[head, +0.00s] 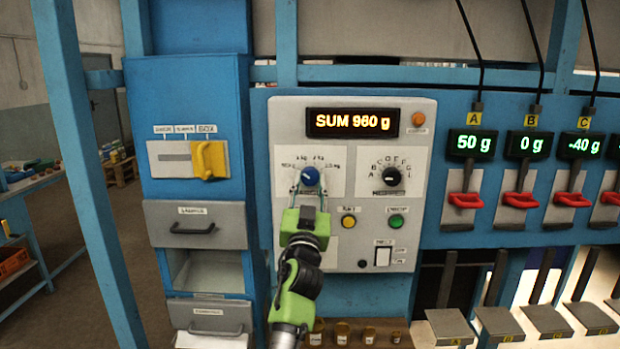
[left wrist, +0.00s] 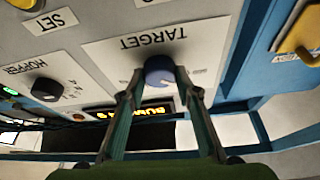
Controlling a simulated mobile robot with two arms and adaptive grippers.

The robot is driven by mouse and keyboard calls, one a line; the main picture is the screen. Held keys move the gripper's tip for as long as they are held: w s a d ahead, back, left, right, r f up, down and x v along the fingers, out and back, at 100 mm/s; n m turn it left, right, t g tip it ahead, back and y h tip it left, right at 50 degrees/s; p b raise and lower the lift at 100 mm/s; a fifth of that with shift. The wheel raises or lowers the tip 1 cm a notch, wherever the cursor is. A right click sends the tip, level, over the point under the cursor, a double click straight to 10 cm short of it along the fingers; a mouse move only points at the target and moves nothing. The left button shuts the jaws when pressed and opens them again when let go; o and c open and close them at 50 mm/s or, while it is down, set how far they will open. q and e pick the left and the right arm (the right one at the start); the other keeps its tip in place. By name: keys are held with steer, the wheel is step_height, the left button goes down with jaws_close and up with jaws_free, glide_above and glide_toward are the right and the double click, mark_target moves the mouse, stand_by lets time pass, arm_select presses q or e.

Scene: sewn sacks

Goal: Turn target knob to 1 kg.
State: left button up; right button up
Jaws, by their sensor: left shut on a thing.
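The blue target knob (head: 310,176) sits on the grey control panel (head: 285,240), below the orange display (head: 352,122), which reads "SUM 960 g". A small scale with labels runs above the knob; I cannot read the setting clearly. My left gripper (head: 310,188) comes up from below and is shut on the knob. In the left wrist view the blue knob (left wrist: 159,70) shows between the two fingertips (left wrist: 160,82), under the upside-down word TARGET. The fingers hide part of the knob. My right gripper is not in view.
A black hopper knob (head: 391,176) is right of the target knob. Yellow (head: 348,221) and green (head: 396,221) buttons and a white switch (head: 382,256) lie below. A yellow slide handle (head: 209,160) is at left. Red levers (head: 466,200) line the right.

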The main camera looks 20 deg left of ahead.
arm_select(q)
steer(key=m+h+p, duration=0.2)
steer(key=m+p, duration=0.1)
steer(key=shift+a+r+m, duration=0.2)
steer(key=shift+r+m, duration=0.1)
steer(key=shift+f+m+h+p, duration=0.1)
steer(key=shift+m+h+p, duration=0.4)
steer(key=shift+m, duration=0.5)
steer(key=shift+a+m+h, duration=0.1)
steer(key=shift+m+h, duration=0.5)
steer(key=shift+m, duration=1)
steer(key=o, duration=1.1)
steer(key=shift+w+f, duration=0.15)
